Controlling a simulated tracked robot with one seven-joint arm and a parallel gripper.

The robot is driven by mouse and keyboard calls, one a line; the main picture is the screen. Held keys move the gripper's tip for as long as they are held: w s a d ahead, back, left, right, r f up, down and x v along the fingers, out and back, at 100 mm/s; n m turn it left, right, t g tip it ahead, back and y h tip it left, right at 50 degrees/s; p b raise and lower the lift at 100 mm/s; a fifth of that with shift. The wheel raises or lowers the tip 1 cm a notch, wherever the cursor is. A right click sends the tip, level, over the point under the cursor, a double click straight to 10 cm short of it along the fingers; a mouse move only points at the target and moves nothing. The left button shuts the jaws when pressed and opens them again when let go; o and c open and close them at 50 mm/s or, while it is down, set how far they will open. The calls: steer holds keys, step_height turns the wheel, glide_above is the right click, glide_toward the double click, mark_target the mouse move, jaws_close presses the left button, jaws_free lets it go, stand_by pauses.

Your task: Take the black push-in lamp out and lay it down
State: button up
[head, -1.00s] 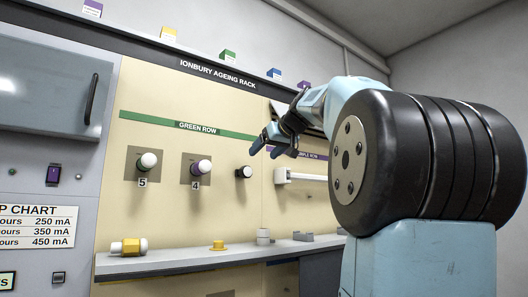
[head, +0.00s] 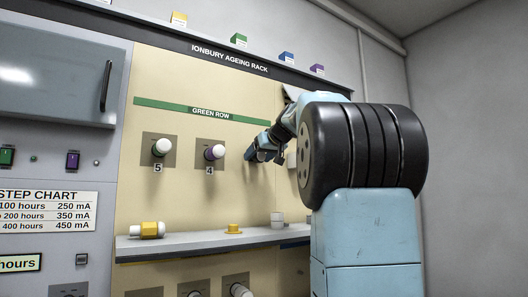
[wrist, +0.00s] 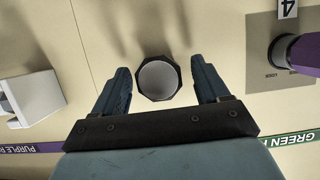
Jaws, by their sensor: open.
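The black push-in lamp (wrist: 158,98) shows in the wrist view as a dark faceted ring around a pale grey round face. It points at the camera from the cream panel. My gripper (wrist: 160,82) is open, with one finger on each side of the lamp and a visible gap to each. I cannot tell how deep the fingertips reach along it. In the head view my gripper (head: 256,154) is at the panel right of socket 4, and it hides the lamp there.
A white fitting (wrist: 32,97) is on the other side. The shelf (head: 190,241) below holds a yellow-and-white lamp (head: 147,230) and a yellow piece (head: 233,229), with bare room between them.

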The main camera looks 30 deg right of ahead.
mark_target(261, 158)
steer(key=shift+w+f, duration=0.15)
steer(key=shift+w, duration=0.2)
steer(key=c, duration=1.2)
steer(key=shift+s, duration=1.6)
steer(key=shift+s, duration=0.5)
